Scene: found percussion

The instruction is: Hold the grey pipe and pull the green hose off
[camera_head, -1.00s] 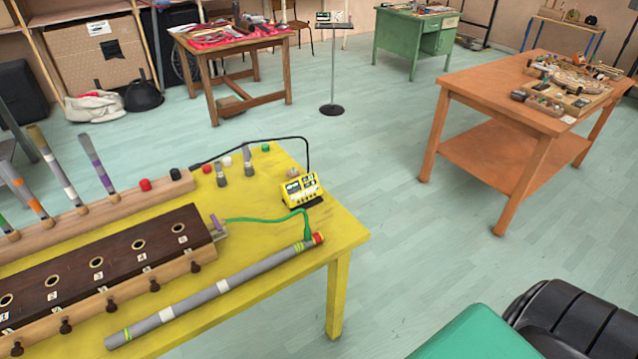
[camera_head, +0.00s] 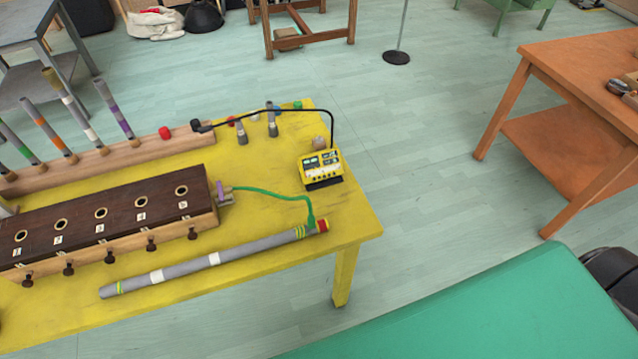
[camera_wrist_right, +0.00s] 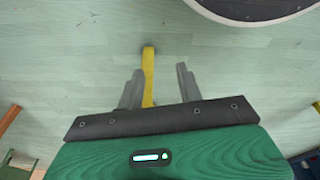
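The grey pipe (camera_head: 190,267) lies along the front edge of the yellow table (camera_head: 262,226). It has white bands, green-yellow bands near its ends and a red cap at its right end. The green hose (camera_head: 268,193) joins the pipe near that end and curves back left to a small fitting with a purple part (camera_head: 221,189), at the end of a dark-topped wooden box. My right gripper (camera_wrist_right: 159,88) is open in the right wrist view, with floor and a distant yellow strip behind its fingers. It is away from the pipe and hose. My left gripper is not in view.
The wooden box (camera_head: 121,214) with round holes and pegs stands behind the pipe. A yellow device (camera_head: 320,167) with a black cable stands behind the hose. A rack (camera_head: 130,152) holds several upright tubes. An orange table (camera_head: 577,109) stands right, with free floor between.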

